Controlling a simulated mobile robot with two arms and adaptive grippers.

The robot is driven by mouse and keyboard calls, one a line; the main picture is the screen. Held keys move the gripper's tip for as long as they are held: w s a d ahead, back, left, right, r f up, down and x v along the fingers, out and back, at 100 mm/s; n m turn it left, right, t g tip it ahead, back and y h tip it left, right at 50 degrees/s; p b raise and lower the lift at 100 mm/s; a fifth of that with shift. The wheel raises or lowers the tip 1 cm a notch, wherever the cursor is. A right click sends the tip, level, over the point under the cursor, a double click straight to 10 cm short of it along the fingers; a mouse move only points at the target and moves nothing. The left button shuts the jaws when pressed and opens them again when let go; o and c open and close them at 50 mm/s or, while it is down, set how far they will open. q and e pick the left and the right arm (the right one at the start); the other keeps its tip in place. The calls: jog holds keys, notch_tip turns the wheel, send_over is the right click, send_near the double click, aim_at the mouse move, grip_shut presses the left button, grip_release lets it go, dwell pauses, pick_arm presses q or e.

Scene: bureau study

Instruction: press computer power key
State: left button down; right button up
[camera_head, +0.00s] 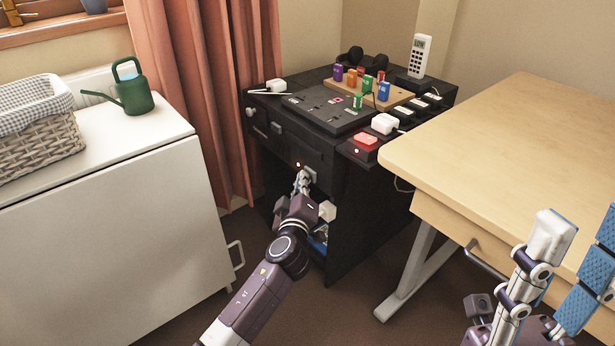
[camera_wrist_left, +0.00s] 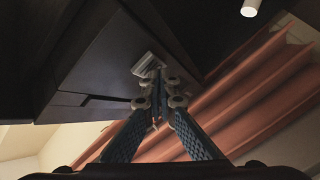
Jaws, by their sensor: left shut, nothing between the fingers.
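A black cabinet (camera_head: 350,215) stands in the corner. Its front has a small orange light (camera_head: 298,164) and a pale grey key-like piece (camera_head: 310,174), which I take for the power key. My left gripper (camera_head: 303,178) is shut and empty, its tips right at this piece. In the left wrist view the shut left gripper (camera_wrist_left: 158,98) points at a light grey piece (camera_wrist_left: 147,64) on the dark front. I cannot tell whether the tips touch it. My right gripper (camera_head: 575,240) is open and empty in front of the wooden desk.
The wooden desk (camera_head: 500,130) stands right of the cabinet. A white cabinet (camera_head: 110,210) with a wicker basket (camera_head: 35,135) and a green watering can (camera_head: 135,95) stands at left. The cabinet top holds coloured blocks, a red switch (camera_head: 365,139) and a phone (camera_head: 420,55).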

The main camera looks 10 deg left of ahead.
pick_arm(q)
jog(key=shift+s+a, duration=0.5)
jog(key=shift+s, duration=0.2)
jog(key=s+a, duration=0.1)
jog(key=s, duration=0.1)
jog(key=s+a+p, duration=0.1)
jog(key=s+a, duration=0.1)
dwell(0.6)
dwell(0.6)
